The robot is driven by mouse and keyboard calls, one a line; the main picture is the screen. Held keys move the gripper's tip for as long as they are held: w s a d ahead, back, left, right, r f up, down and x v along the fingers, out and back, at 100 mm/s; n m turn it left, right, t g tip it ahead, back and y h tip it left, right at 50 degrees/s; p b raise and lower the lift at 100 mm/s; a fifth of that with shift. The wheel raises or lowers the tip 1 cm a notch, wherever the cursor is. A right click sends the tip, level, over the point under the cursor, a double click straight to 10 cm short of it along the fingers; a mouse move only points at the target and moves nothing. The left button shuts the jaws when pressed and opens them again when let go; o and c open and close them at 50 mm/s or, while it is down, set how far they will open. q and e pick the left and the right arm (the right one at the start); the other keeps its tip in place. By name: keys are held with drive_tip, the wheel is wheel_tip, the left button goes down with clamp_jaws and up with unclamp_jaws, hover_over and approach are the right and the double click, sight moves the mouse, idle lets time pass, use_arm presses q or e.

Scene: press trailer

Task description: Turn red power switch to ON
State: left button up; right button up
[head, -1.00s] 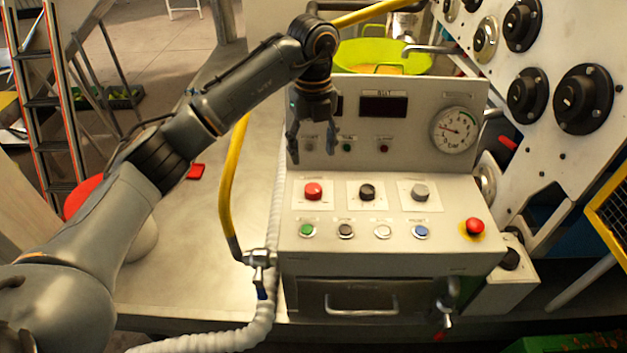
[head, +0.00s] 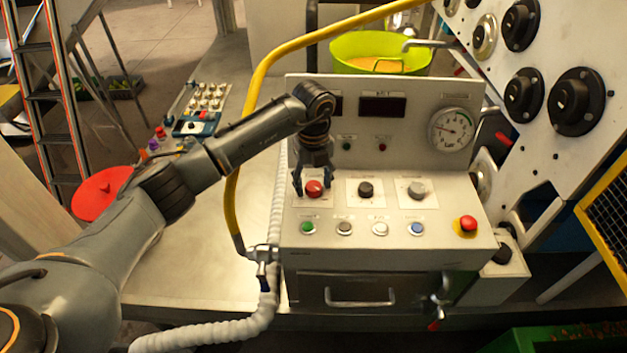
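The red power switch (head: 314,188) is a round red knob on a white plate, at the left of the upper row on the control box (head: 400,255). My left gripper (head: 314,189) points down over it, with one finger on each side of the knob. The fingers are apart; whether they touch the knob cannot be told. The ON marking is too small to read. My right gripper is out of view.
A black knob (head: 365,189) and a grey knob (head: 416,190) sit right of the red one. Below are several push buttons, and a red emergency button (head: 467,224) at the right. A pressure gauge (head: 453,130) is on the back panel. A yellow pipe (head: 232,190) runs at the left.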

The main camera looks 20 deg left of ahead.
use_arm(q)
drive_tip(key=c, duration=0.8)
drive_tip(key=shift+f+m+b, duration=0.15)
drive_tip(key=shift+m+b, duration=0.55)
drive_tip(key=shift+b, duration=0.15)
drive_tip(key=m+b, duration=0.6)
drive_tip(key=shift+f, duration=0.1)
drive_tip(key=m+b, duration=0.4)
drive_tip(key=m, duration=0.1)
drive_tip(key=m+b, duration=0.1)
drive_tip(key=m, duration=0.1)
drive_tip(key=shift+m+b, duration=0.3)
drive_tip(key=shift+m, duration=0.1)
drive_tip(key=shift+r+m+b, duration=0.25)
drive_tip(key=shift+m+b, duration=0.3)
drive_tip(key=shift+m, duration=0.85)
drive_tip(key=o, duration=1.1)
